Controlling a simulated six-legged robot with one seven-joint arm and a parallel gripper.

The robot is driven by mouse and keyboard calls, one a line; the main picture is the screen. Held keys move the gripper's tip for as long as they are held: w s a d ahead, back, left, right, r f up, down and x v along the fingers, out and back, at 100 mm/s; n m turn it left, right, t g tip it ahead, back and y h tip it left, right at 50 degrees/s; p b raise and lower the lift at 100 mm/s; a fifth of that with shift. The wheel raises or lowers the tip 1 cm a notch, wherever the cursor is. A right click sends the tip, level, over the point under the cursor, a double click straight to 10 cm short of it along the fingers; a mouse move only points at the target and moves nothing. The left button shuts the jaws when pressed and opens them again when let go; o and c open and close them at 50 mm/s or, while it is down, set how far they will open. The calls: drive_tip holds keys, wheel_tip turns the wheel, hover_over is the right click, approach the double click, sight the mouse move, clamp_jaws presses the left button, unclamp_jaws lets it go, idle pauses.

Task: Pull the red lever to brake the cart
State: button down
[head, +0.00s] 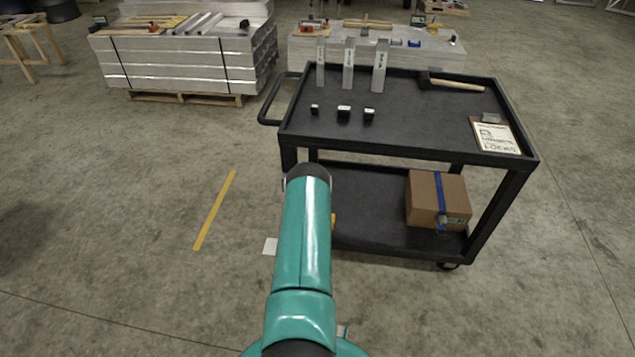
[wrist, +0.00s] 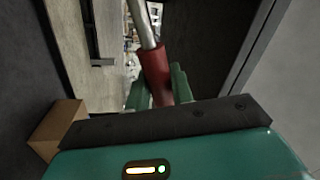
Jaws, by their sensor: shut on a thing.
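The red lever (wrist: 154,66) shows in the wrist view as a red grip on a bare metal rod that runs up and out of frame. My gripper (wrist: 158,88) has its green fingers on either side of the red grip and is shut on it. The black two-shelf cart (head: 425,115) stands ahead and to the right in the head view. My teal arm reaches to its near left corner there. In the head view my arm hides my gripper and the lever.
The cart's top holds metal profiles (head: 380,66), small black blocks (head: 344,112), a mallet (head: 455,85) and a clipboard (head: 495,135). A cardboard box (head: 437,199) sits on its lower shelf. Stacked aluminium (head: 190,62) stands behind at left.

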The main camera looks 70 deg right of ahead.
drive_tip(key=shift+f, duration=0.1)
idle(0.3)
drive_tip(key=c, duration=1.3)
unclamp_jaws()
drive_tip(key=shift+d+f, duration=0.1)
drive_tip(key=shift+o, duration=0.2)
drive_tip(key=v, duration=1.4)
drive_tip(key=shift+w, duration=0.1)
